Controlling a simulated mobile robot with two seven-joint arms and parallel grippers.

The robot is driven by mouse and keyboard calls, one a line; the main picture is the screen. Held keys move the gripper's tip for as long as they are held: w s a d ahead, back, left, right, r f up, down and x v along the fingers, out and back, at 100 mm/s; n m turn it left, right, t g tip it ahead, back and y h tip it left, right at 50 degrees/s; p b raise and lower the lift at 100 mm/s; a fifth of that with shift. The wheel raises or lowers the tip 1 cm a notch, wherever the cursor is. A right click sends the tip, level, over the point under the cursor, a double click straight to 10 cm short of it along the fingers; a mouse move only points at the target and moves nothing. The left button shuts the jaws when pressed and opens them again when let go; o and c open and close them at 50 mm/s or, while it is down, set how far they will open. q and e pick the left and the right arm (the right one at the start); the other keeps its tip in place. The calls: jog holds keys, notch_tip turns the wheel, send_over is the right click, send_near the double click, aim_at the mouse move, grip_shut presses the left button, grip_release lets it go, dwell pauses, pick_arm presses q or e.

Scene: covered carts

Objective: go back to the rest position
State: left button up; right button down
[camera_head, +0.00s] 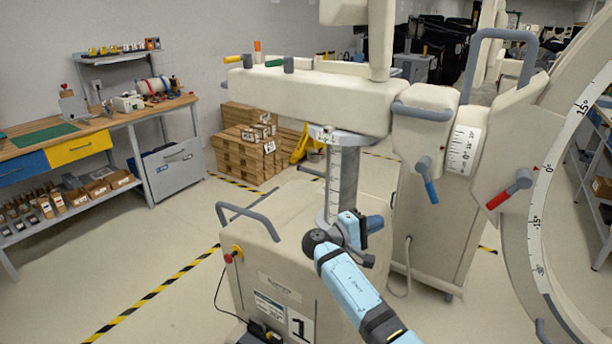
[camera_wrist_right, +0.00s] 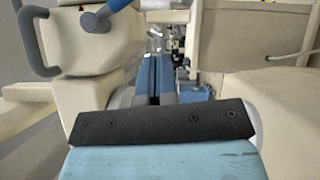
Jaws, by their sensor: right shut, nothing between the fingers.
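My right gripper (camera_head: 372,223) is in the head view, in front of the cream machine's grey scaled column (camera_head: 342,185) and above its cart base (camera_head: 278,250). My light blue arm reaches up to it from the lower right. In the right wrist view the fingers of my right gripper (camera_wrist_right: 158,78) are closed together, with nothing held between them. A blue-handled lever (camera_head: 428,182) and a red-handled lever (camera_head: 508,190) stick out from the machine to the right of the gripper. I cannot tell the exact gap between the gripper and the column. My left gripper is not in view.
A large scaled ring (camera_head: 541,200) stands at the right. A grey handle (camera_head: 248,218) and a cable are on the cart's left. A workbench (camera_head: 110,120) stands at the left, with stacked wooden boxes (camera_head: 243,152) behind. The floor between bench and cart is clear.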

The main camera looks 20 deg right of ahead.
jog(key=s+a+f+n+t+y+p, duration=0.1)
jog(key=s+f+n+t+y, duration=0.2)
jog(key=f, duration=0.5)
jog(key=s+a+f+n+t+y+p, duration=0.15)
jog(key=s+f+y, duration=0.25)
jog(key=f, duration=0.4)
jog(key=s+a+f+t+y, duration=0.1)
jog(key=s+a+f+y, duration=0.25)
jog(key=s, duration=0.25)
jog(key=s+a+f+t+y, duration=0.1)
jog(key=s+a+f+y, duration=0.1)
jog(key=s+f+y, duration=0.25)
jog(key=s+a+r+m+y+p, duration=0.1)
jog(key=s+a+y, duration=0.1)
jog(key=s, duration=0.4)
jog(key=s+a+r+m+t+y, duration=0.1)
jog(key=s+a+m+y, duration=0.1)
jog(key=s, duration=0.4)
jog(key=s+a+r+m+t+y+p, duration=0.1)
jog(key=s+a+r+y, duration=0.1)
jog(key=s, duration=0.5)
jog(key=a+y, duration=0.1)
jog(key=a, duration=0.1)
jog(key=shift+a+p, duration=0.3)
jog(key=shift+p, duration=0.05)
jog(key=shift+s+f+m, duration=0.1)
jog(key=shift+m, duration=0.15)
